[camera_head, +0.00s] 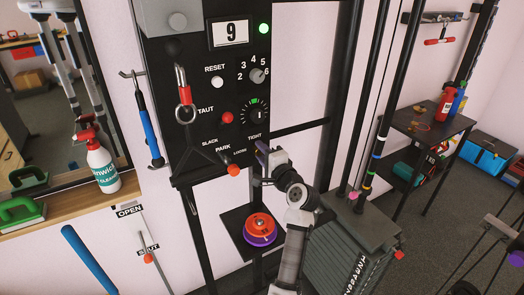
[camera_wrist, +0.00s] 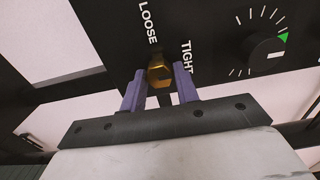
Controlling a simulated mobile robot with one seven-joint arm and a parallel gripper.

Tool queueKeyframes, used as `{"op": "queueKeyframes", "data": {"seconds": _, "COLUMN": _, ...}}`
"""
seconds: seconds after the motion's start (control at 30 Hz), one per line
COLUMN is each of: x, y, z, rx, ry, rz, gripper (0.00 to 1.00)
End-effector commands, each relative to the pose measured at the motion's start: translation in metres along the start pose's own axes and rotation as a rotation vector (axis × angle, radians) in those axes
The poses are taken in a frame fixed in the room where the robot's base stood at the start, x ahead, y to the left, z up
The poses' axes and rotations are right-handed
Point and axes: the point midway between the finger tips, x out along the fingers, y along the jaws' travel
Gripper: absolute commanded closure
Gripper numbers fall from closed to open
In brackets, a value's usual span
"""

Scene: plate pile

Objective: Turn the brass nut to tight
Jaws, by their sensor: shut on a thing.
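The brass nut (camera_wrist: 159,74) sits on the lower edge of the black panel (camera_wrist: 100,40), between the LOOSE and TIGHT labels in the wrist view. My gripper (camera_wrist: 160,84) has its two purple fingers on either side of the nut and is shut on it. In the head view my gripper (camera_head: 262,156) is at the panel's lower right, just below the TIGHT label, and it hides the nut there. Which label the nut is turned towards cannot be told.
A dial with a green mark (camera_wrist: 267,53) is near the nut, at right in the wrist view. A red-orange knob (camera_head: 233,170) by PARK is left of my gripper. Red and purple discs (camera_head: 261,228) lie on a shelf below. Black vertical poles (camera_head: 378,100) stand at right.

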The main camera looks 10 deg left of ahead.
Motion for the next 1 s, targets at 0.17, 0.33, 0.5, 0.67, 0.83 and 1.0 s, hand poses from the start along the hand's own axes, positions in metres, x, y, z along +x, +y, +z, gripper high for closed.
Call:
{"op": "queueKeyframes", "data": {"seconds": 0.17, "x": -0.0004, "y": 0.0011, "z": -0.0004, "rx": 0.013, "ry": 0.000, "rz": 0.001, "gripper": 0.92}}
{"op": "queueKeyframes", "data": {"seconds": 0.33, "x": -0.0003, "y": 0.0012, "z": -0.0004, "rx": 0.013, "ry": 0.001, "rz": 0.001, "gripper": 0.92}}
{"op": "queueKeyframes", "data": {"seconds": 0.5, "x": -0.0003, "y": 0.0012, "z": -0.0005, "rx": 0.012, "ry": 0.001, "rz": 0.001, "gripper": 0.63}}
{"op": "queueKeyframes", "data": {"seconds": 0.67, "x": -0.0002, "y": 0.0008, "z": -0.0004, "rx": 0.011, "ry": 0.001, "rz": 0.001, "gripper": 0.49}}
{"op": "queueKeyframes", "data": {"seconds": 0.83, "x": -0.0001, "y": 0.0005, "z": -0.0002, "rx": 0.011, "ry": 0.000, "rz": 0.000, "gripper": 0.49}}
{"op": "queueKeyframes", "data": {"seconds": 1.0, "x": -0.0090, "y": 0.0020, "z": -0.0011, "rx": 0.010, "ry": 0.002, "rz": -0.001, "gripper": 0.49}}
